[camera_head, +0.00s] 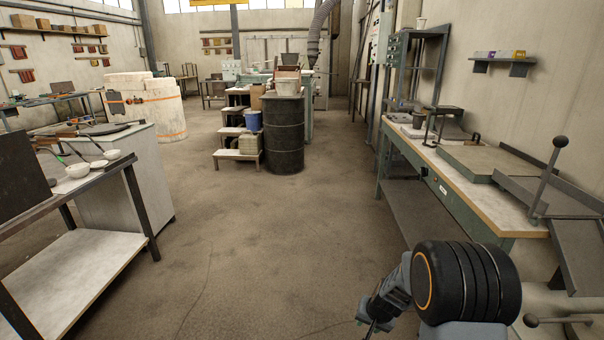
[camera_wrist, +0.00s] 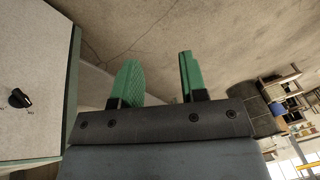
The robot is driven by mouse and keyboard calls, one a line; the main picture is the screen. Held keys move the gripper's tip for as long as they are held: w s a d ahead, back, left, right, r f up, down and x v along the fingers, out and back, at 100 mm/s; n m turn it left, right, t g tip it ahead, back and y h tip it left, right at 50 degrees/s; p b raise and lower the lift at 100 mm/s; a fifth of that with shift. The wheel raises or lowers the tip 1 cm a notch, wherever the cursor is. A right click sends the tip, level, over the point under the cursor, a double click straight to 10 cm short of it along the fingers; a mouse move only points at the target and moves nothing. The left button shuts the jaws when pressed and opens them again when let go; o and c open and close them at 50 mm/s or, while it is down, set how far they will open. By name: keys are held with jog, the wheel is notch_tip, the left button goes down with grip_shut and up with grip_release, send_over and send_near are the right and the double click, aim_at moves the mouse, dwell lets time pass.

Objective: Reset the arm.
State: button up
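My arm shows at the bottom right of the head view, bent low over the floor beside the right-hand workbench. My gripper (camera_wrist: 158,82) shows in the wrist view with two green fingers set apart, and nothing is between them. Bare floor and a pale surface lie behind the fingers. In the head view the gripper's end is at the bottom edge and its fingers cannot be made out. White ladles or bowls (camera_head: 79,170) lie on the left table (camera_head: 75,270), far from my gripper.
The right workbench (camera_head: 470,205) has a lever tool (camera_head: 546,180) standing at its near end. A black barrel (camera_head: 284,135) and a stepped stand (camera_head: 238,155) are mid-room. A panel with a black knob (camera_wrist: 19,98) is close on the left in the wrist view. The central floor is clear.

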jog(key=s+a+r+n+p, duration=0.1)
jog(key=s+r+p, duration=0.4)
jog(key=r, duration=0.8)
jog(key=s+a+r+n+p, duration=0.1)
jog(key=s+r+p, duration=0.4)
jog(key=r, duration=0.8)
jog(key=s+r+n+h+p, duration=0.1)
jog(key=s+r+n+p, duration=0.1)
jog(key=s+r+p, duration=0.3)
jog(key=a+v, duration=0.1)
jog(key=v, duration=0.7)
jog(key=shift+s+p, duration=0.35)
jog(key=shift+s, duration=0.05)
